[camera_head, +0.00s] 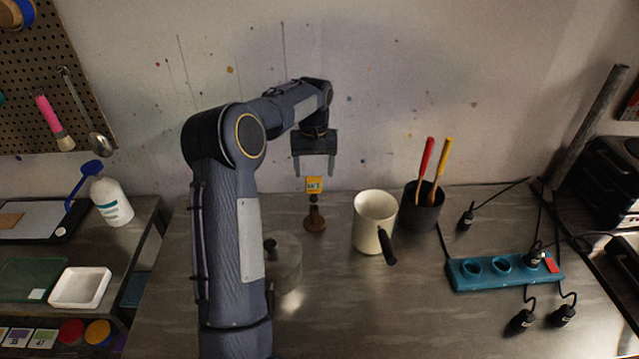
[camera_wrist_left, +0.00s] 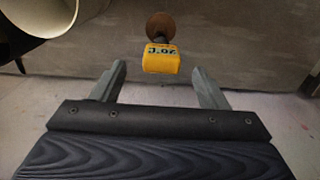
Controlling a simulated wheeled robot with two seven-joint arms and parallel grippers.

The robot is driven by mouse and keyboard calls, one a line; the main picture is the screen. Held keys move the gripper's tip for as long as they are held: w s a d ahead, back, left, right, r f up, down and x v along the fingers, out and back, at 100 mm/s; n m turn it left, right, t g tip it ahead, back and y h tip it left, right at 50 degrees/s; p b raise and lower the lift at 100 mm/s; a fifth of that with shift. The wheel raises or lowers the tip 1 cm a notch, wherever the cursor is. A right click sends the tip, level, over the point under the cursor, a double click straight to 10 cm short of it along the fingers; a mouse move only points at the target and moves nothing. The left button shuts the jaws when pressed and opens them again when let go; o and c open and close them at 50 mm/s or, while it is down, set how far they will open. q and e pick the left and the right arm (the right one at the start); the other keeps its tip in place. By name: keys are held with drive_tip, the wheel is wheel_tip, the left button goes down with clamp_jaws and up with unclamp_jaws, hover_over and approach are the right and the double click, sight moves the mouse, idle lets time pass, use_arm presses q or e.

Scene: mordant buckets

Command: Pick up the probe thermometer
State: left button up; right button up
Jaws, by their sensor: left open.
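The probe thermometer (camera_head: 314,185) has a yellow head with a small display and stands upright in a round brown wooden stand (camera_head: 314,220) on the table. My left gripper (camera_head: 316,172) is open, with its fingers pointing down just above the yellow head. In the left wrist view the thermometer's yellow head (camera_wrist_left: 161,58) lies just beyond the fingertips, roughly midway between them, and the brown stand (camera_wrist_left: 161,25) shows behind it. The gripper (camera_wrist_left: 160,75) holds nothing. The thermometer's probe is mostly hidden. My right gripper is not in view.
A cream pot (camera_head: 373,222) with a dark handle stands right of the stand. Beside it is a dark cup (camera_head: 421,212) holding red and yellow handled tools. A teal power strip (camera_head: 503,270) with black plugs lies further right. The table's front middle is clear.

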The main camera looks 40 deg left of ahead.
sight(313, 178)
use_arm(q)
wheel_tip(313, 178, down, 6)
drive_tip(key=shift+a, duration=0.15)
drive_tip(key=c, duration=1.1)
